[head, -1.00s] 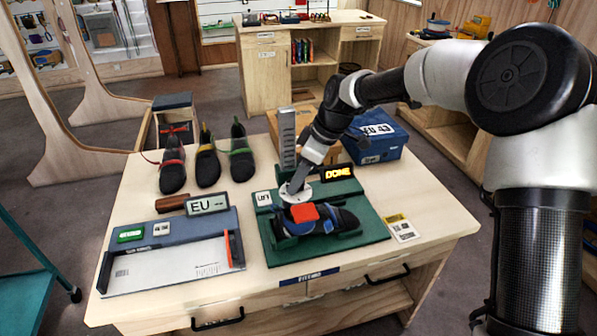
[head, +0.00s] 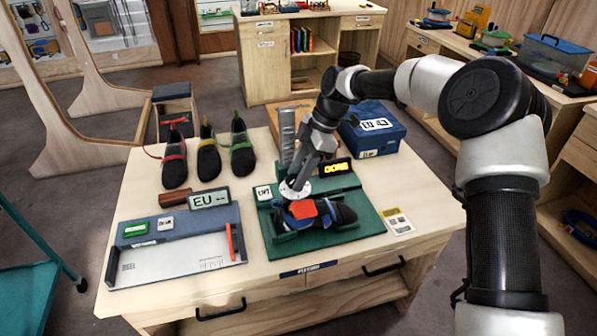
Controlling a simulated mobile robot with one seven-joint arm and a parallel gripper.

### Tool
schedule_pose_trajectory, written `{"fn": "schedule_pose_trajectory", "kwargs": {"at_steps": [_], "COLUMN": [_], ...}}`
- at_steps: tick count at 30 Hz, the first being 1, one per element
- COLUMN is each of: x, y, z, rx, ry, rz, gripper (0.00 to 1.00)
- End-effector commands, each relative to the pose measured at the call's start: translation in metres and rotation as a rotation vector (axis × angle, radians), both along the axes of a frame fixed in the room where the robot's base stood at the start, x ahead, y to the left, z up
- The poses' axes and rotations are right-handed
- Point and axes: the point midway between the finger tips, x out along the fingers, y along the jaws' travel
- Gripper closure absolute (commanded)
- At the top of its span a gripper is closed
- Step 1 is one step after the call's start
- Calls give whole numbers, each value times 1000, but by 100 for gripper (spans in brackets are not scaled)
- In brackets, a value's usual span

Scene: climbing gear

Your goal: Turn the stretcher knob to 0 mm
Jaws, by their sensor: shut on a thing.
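The stretcher is a green board (head: 368,226) on the table, with a dark blue shoe (head: 338,213) that has an orange patch on top. The stretcher knob (head: 294,193) is a round white dial at the back left of the shoe. My gripper (head: 300,180) points down from above and is shut on the knob, hiding part of it. The dial's marks are too small to read. A small display (head: 336,168) behind the shoe is lit in yellow and seems to read DONE.
A grey measuring board (head: 170,262) with an orange slider lies at the left. Several climbing shoes (head: 208,158) stand behind it. A blue box (head: 373,130) and a grey upright ruler (head: 287,135) stand behind the stretcher. The table's right front is mostly clear.

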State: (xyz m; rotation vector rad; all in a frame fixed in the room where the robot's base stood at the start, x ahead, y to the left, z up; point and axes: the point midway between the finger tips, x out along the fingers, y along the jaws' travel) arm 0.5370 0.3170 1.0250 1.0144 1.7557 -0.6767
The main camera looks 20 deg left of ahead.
Motion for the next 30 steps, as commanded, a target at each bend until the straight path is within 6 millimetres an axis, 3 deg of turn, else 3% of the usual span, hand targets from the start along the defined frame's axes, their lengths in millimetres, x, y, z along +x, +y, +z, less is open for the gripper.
{"fn": "schedule_pose_trajectory", "kwargs": {"at_steps": [11, 12, 15, 25, 30], "x": [-1, -1, -1, 0, 5], "y": [-2, -2, -1, -1, -7], "z": [-2, -2, -2, 1, 18], "rx": [-4, -4, -4, -1, -1], "ry": [4, 4, 3, 0, -2], "rz": [5, 5, 5, 4, 1], "gripper": [85, 61, 45, 44, 44]}}
